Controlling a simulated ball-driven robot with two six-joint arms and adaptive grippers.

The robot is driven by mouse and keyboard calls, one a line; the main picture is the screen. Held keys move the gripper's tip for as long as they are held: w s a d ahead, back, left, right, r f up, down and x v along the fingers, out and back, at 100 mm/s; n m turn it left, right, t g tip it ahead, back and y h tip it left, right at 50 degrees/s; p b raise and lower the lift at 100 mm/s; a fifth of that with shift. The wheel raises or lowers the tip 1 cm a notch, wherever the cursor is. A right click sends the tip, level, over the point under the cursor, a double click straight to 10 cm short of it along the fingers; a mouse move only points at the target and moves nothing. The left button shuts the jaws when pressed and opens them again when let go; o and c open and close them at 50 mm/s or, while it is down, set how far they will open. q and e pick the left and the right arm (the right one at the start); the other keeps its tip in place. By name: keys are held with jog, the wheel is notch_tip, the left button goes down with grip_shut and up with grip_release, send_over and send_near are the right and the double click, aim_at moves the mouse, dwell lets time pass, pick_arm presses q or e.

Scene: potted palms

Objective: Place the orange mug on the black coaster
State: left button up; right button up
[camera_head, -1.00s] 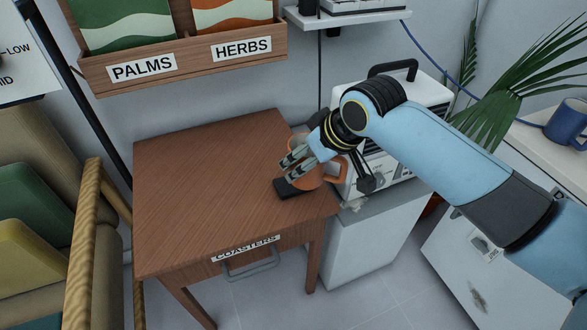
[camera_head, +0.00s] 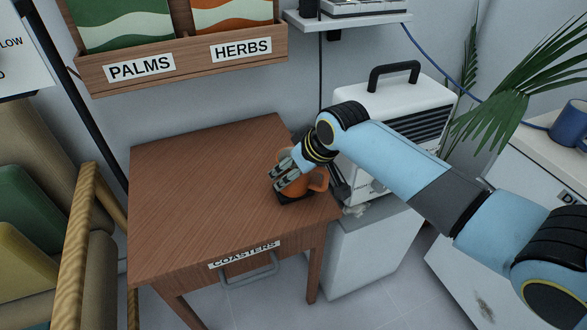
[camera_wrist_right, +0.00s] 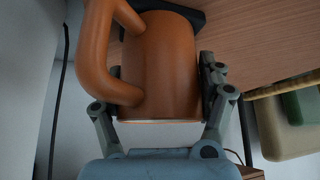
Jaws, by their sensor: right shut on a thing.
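The orange mug (camera_head: 296,187) is upright at the right side of the wooden table. My right gripper (camera_head: 286,175) is shut on it, with its fingers around the body near the top. The black coaster (camera_head: 281,199) shows as a dark edge under the mug; most of it is hidden. In the right wrist view the mug (camera_wrist_right: 165,60) fills the space between the fingers, its handle to the left, with the coaster (camera_wrist_right: 198,15) behind its base. I cannot tell whether the mug's base touches the coaster. My left gripper is not in view.
The wooden table (camera_head: 190,195) is bare to the left of the mug. A white appliance (camera_head: 405,125) with a black handle stands close on the right. A blue mug (camera_head: 568,125) stands far right.

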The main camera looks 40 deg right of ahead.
jog(key=o, duration=1.5)
jog(key=shift+f, duration=0.1)
jog(key=a+p+v, duration=0.1)
jog(key=p+v, duration=0.2)
jog(key=v, duration=0.9)
jog(key=s+d+f+g, duration=0.1)
jog(key=s+f, duration=0.3)
jog(key=f, duration=0.4)
jog(key=s+d+f+m+g+h, duration=0.1)
jog(key=s+d+f, duration=0.1)
jog(key=s+f, duration=0.4)
jog(key=s+d+f+g, duration=0.1)
jog(key=s+f, duration=0.2)
jog(key=f, duration=0.6)
jog(key=s+a+f+g, duration=0.1)
jog(key=s+f, duration=0.3)
jog(key=s, duration=0.5)
jog(key=s+a+f+g, duration=0.1)
jog(key=s+f, duration=0.4)
jog(key=s, duration=0.4)
jog(key=s+a+f, duration=0.1)
jog(key=s+f, duration=0.4)
jog(key=s, duration=0.4)
jog(key=shift+s+a+g, duration=0.25)
jog(key=shift+s+g, duration=0.1)
jog(key=shift+g, duration=0.05)
